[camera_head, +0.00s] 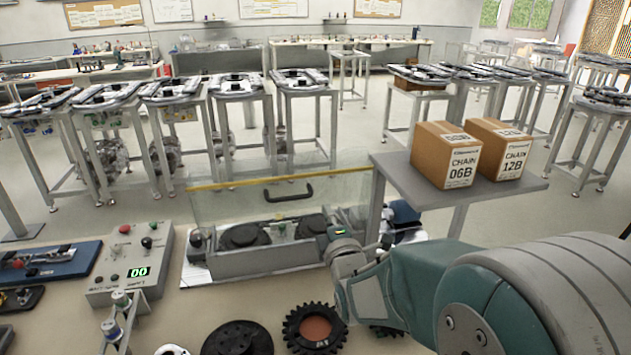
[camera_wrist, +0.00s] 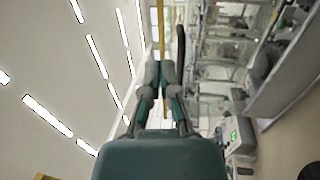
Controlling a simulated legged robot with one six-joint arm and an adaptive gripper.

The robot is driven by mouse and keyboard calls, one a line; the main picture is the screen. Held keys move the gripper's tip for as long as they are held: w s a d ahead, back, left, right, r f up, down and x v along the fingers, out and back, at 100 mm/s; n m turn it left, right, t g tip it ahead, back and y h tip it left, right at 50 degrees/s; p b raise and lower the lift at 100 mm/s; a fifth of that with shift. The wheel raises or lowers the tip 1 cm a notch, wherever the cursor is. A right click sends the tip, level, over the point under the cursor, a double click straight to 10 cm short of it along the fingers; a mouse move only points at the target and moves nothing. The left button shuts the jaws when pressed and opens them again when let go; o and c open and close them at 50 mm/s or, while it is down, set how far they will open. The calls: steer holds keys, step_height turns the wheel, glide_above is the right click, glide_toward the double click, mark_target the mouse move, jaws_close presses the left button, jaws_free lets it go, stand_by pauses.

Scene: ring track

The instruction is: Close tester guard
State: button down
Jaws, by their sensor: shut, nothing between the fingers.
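The tester (camera_head: 262,262) is a low grey box with two dark discs inside. Its clear guard (camera_head: 225,208) stands raised above it, with a yellow top edge and a black handle (camera_head: 288,192) on its face. In the wrist view the yellow edge (camera_wrist: 161,22) and the black handle (camera_wrist: 181,45) run upright just beyond my fingers. My gripper (camera_wrist: 160,72) is shut and empty, its tips close to the handle in the picture; I cannot tell whether they touch. In the head view my arm reaches in from the lower right, and my fingers are not clearly seen.
A grey control box (camera_head: 130,262) with buttons and a green display stands left of the tester. A small table (camera_head: 400,172) bearing two chain cartons (camera_head: 445,155) stands close on the right. Gears (camera_head: 315,328) lie in front. Several stands with trays line the back.

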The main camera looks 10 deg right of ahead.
mark_target(314, 175)
steer(key=w, duration=0.3)
steer(key=w+r, duration=0.1)
steer(key=w, duration=0.5)
steer(key=shift+w+d+r, duration=0.2)
steer(key=shift+w+r, duration=0.1)
steer(key=shift+w, duration=0.1)
steer(key=shift+w+a+r, duration=0.1)
steer(key=shift+w+a, duration=0.1)
steer(key=shift+w, duration=0.05)
steer(key=shift+w, duration=0.1)
